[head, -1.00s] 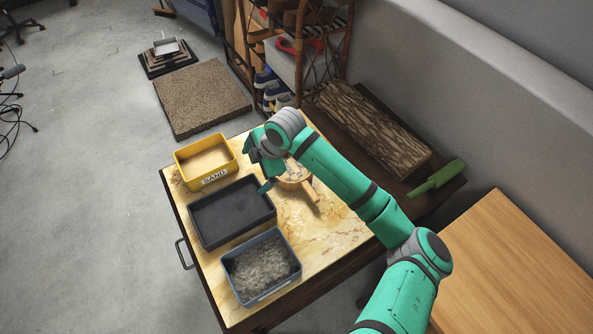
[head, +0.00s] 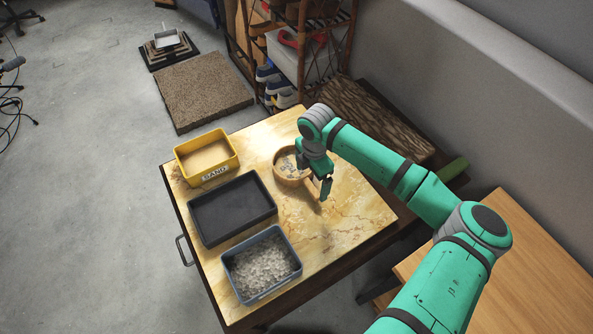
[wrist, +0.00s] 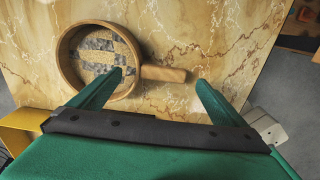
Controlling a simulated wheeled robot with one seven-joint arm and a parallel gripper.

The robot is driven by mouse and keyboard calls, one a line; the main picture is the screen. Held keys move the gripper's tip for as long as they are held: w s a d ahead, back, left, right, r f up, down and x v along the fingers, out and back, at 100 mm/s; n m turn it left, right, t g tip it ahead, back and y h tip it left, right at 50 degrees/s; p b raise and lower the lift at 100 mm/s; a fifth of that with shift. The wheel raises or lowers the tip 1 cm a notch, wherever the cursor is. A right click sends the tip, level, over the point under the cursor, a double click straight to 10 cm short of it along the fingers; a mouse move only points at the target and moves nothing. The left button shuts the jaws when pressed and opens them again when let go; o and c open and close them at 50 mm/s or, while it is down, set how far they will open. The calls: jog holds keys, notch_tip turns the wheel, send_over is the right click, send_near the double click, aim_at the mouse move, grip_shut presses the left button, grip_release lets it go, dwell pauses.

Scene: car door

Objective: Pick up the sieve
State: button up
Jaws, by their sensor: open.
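The sieve is a round wooden-rimmed pan with a short wooden handle. My gripper (head: 324,188) is open above the handle. In the wrist view its fingers (wrist: 160,88) stand apart, with the handle between them in the picture. I cannot tell how high above it they are.
A yellow sand bin (head: 207,158), an empty-looking black tray (head: 232,208) and a grey bin of gravel (head: 261,265) line the table's left side. A shelf rack (head: 300,50) stands behind. The table's front right (head: 350,225) is clear.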

aim_at(311, 186)
jog(key=shift+s+d+f, duration=0.1)
jog(key=shift+d+f, duration=0.05)
jog(key=shift+f, duration=2.45)
jog(key=shift+r, duration=0.1)
jog(key=c, duration=1.5)
